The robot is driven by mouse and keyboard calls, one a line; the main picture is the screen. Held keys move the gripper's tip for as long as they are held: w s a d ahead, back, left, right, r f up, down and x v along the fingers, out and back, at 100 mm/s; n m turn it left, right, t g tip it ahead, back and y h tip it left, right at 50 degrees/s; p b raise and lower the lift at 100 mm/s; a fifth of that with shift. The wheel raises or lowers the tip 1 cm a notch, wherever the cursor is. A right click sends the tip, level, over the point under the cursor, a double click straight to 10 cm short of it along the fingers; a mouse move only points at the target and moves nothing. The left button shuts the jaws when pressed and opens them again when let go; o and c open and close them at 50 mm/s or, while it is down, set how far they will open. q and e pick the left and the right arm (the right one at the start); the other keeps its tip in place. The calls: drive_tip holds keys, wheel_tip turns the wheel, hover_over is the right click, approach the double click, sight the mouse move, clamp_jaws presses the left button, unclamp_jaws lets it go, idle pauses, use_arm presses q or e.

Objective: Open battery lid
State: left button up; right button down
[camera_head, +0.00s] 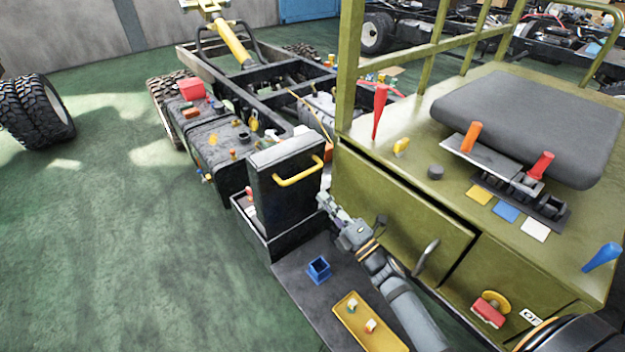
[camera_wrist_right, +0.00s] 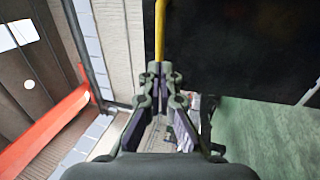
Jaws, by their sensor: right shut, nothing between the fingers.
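The black battery lid (camera_head: 288,207) stands upright over an open-topped black box (camera_head: 262,238), with its yellow handle (camera_head: 298,171) facing me. My right gripper (camera_head: 322,197) is shut and empty, just right of the lid and below the handle. In the right wrist view, the shut fingertips (camera_wrist_right: 160,70) lie at the lower end of the yellow handle (camera_wrist_right: 160,30), beside the dark lid (camera_wrist_right: 240,45). I cannot tell whether they touch it. The inside of the box is mostly hidden by the lid. My left gripper is not in view.
A green cabinet (camera_head: 400,200) with a handle stands close on the right. The vehicle frame lies behind.

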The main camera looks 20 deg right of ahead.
drive_tip(key=p, duration=0.2)
approach(295, 164)
drive_tip(key=shift+w+a+r, duration=0.2)
drive_tip(key=shift+w+r, duration=0.2)
drive_tip(key=shift+r, duration=0.1)
drive_tip(key=shift+w+a, duration=0.2)
drive_tip(key=shift+w, duration=0.35)
drive_tip(key=shift+w+r, duration=0.1)
drive_tip(key=shift+r, duration=0.05)
drive_tip(key=w+r+p, duration=0.1)
drive_tip(key=p, duration=0.2)
drive_tip(key=w+a+r+p, duration=0.1)
drive_tip(key=w+p, duration=0.1)
drive_tip(key=p, duration=0.1)
drive_tip(key=shift+g+h, duration=0.3)
drive_tip(key=shift+g, duration=0.4)
drive_tip(key=w, duration=0.1)
drive_tip(key=w+a, duration=0.1)
drive_tip(key=w, duration=0.2)
drive_tip(key=shift+w+a+f, duration=0.2)
drive_tip(key=shift+a+f, duration=0.15)
drive_tip(key=shift+s, duration=0.1)
